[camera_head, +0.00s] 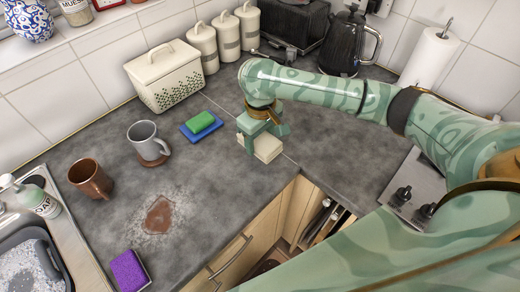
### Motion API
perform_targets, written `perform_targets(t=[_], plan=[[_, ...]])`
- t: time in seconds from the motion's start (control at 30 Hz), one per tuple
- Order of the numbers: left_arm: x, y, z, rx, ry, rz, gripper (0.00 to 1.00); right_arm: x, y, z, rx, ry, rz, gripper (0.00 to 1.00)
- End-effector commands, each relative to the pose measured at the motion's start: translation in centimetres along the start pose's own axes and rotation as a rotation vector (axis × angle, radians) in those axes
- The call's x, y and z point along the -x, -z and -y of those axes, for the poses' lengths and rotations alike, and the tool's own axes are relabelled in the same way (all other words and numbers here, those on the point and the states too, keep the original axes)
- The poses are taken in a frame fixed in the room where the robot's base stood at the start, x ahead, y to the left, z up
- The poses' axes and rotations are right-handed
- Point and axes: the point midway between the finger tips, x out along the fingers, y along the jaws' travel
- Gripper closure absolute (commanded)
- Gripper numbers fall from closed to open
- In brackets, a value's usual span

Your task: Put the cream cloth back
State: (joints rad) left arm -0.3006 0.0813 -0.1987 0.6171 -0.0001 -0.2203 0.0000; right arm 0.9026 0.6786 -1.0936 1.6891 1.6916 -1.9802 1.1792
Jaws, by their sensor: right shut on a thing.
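The cream cloth (265,149) looks like a small, thick folded block. It is near the front edge of the grey counter, right of the blue and green sponges. My right gripper (262,131) comes down over it from above and is shut on it. The fingers hide part of the cloth's top and sides. I cannot tell whether the cloth rests on the counter or is just above it. My left gripper is not in view.
A grey mug (143,138), brown mug (88,178), brown stain (159,215) and purple sponge (128,271) are further left. A bread bin (165,82) stands behind.

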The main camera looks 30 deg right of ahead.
Motion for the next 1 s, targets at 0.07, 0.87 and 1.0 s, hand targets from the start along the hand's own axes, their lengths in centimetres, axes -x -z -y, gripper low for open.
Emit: perform_targets(t=[0.07,0.87,1.0], plan=[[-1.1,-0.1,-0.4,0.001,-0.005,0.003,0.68,-1.5,0.5,-0.6,-0.002,0.003,0.002,0.6],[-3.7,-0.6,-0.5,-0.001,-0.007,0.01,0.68,-5.9,1.5,-1.8,0.0,0.0,-0.002,0.6],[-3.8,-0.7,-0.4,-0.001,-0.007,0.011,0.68,-6.0,1.5,-1.9,0.0,0.0,-0.003,0.2]])
